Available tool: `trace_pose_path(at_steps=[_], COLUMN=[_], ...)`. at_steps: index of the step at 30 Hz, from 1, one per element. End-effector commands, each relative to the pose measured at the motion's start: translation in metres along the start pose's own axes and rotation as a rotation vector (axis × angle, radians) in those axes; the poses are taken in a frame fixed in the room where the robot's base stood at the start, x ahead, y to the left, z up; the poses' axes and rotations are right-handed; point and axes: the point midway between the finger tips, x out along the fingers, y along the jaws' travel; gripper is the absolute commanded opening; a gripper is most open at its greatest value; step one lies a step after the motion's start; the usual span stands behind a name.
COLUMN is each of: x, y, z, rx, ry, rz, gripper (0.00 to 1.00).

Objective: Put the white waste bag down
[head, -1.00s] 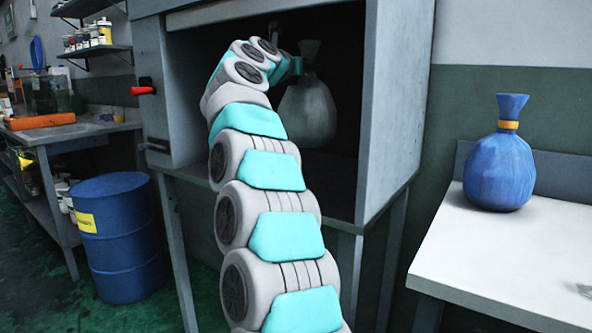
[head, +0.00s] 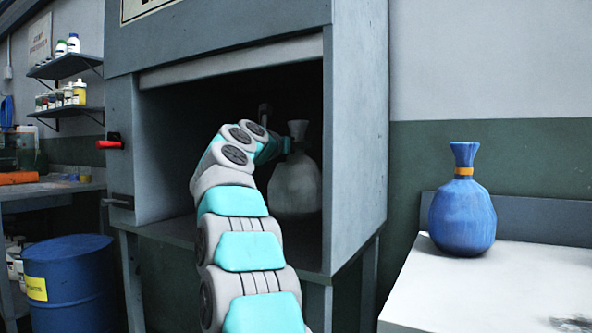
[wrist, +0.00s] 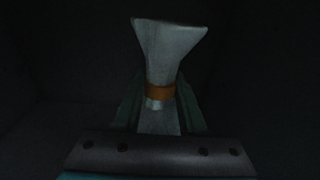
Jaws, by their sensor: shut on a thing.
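The white waste bag (head: 296,187) is inside the dark grey cabinet, upright, toward the right of its opening. It looks greyish in the shade. In the wrist view its flared neck with an orange tie (wrist: 160,92) stands between the jaws. My gripper (wrist: 159,118) is shut on the bag's neck. In the head view my gripper (head: 283,146) is mostly hidden by my arm and the shade. The bag's underside is close to the cabinet floor (head: 180,232); I cannot tell whether it touches.
The cabinet's right wall (head: 357,140) stands close beside the bag. A blue bag (head: 462,212) with an orange tie stands on a white table (head: 500,285) at right. A blue drum (head: 70,283) stands at lower left. A red-handled lever (head: 110,144) sticks out at the cabinet's left.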

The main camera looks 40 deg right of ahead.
Motion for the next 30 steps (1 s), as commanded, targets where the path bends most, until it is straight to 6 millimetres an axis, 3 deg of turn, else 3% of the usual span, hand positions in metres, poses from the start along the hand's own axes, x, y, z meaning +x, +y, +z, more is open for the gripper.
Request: trace_pose_path(at_steps=[12,24,25,30], x=[-0.001,-0.001,-0.001,-0.001], y=[-0.002,-0.001,-0.001,-0.001], z=[-0.033,-0.037,-0.037,-0.036], rx=[0.002,0.003,0.003,0.002], ry=[-0.003,-0.003,-0.002,-0.002], rz=[-0.001,0.001,0.001,0.001], gripper=[0.00,0.00,0.43,0.62])
